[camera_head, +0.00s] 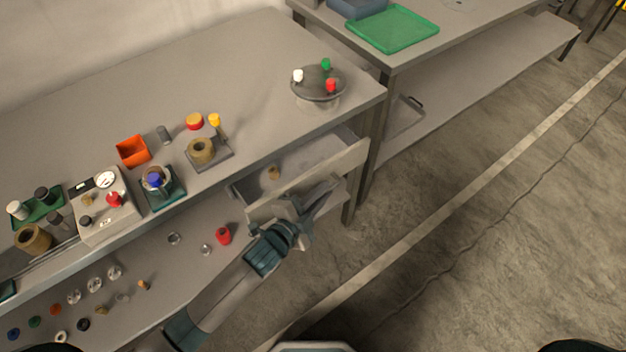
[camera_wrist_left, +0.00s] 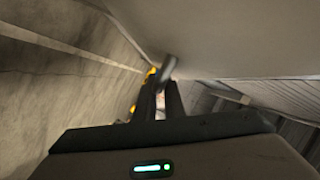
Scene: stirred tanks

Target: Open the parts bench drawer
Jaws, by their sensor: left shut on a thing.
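The parts bench drawer (camera_head: 350,160) stands pulled out from under the right end of the bench (camera_head: 255,65). Its inside shows, with a small brown part (camera_head: 274,173) lying in it. My left gripper (camera_head: 318,197) is at the outer side of the drawer front and covers part of it. In the left wrist view its two dark fingers (camera_wrist_left: 161,98) are closed on a grey bar, the drawer handle (camera_wrist_left: 169,67). In the head view the handle is hidden behind the gripper. My right gripper is not in view.
A round stand (camera_head: 318,92) with coloured knobs is on the bench above the drawer. Small parts and an orange bin (camera_head: 133,151) are further left. A second table with a green tray (camera_head: 393,29) stands at the upper right. The floor (camera_head: 480,220) to the right is clear.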

